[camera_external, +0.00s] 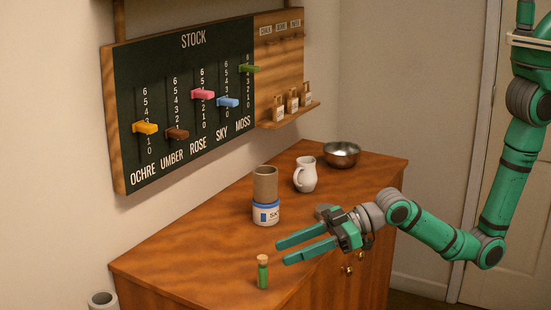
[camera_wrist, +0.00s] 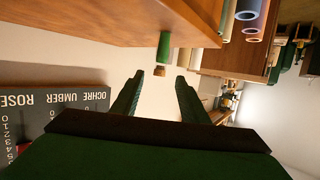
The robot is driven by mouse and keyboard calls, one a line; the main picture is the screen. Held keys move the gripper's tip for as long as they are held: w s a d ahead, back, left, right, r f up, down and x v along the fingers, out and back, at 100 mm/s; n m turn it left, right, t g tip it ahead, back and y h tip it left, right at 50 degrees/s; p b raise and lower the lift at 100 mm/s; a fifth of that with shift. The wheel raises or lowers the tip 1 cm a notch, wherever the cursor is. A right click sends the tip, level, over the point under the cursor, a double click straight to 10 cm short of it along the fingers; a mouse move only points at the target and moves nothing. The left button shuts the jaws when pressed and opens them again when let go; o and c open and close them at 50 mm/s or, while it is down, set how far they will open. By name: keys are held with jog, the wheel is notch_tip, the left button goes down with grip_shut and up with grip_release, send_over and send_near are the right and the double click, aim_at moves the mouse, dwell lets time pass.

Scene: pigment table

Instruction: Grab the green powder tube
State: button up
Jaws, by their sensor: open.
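The green powder tube (camera_external: 262,274) stands upright near the front left edge of the wooden cabinet top. It is a small vial with a cork stopper. My gripper (camera_external: 281,253) is open and empty, its two green fingers pointing left, just above and slightly right of the tube in the external view. In the wrist view, which is upside down, the tube (camera_wrist: 164,46) hangs from the tabletop with its cork between and just beyond my gripper's fingertips (camera_wrist: 160,77). The fingers do not appear to touch it.
A blue-labelled jar (camera_external: 266,214) stands behind the tube, with a white jug (camera_external: 305,175) and metal bowl (camera_external: 341,155) farther back. The wooden top (camera_external: 190,262) is clear left of the tube. A stock board (camera_external: 185,65) with coloured sliders hangs on the wall.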

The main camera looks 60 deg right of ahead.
aim_at(263, 267)
jog(key=shift+w+a+r, duration=0.15)
jog(key=shift+w+a, duration=0.35)
jog(key=shift+a, duration=0.05)
jog(key=x, duration=1)
jog(key=shift+d+f, duration=0.1)
jog(key=shift+f, duration=0.25)
jog(key=shift+c, duration=0.2)
jog(key=shift+d, duration=0.1)
grip_shut()
jog(key=shift+s+r, duration=0.1)
jog(key=shift+s, duration=0.05)
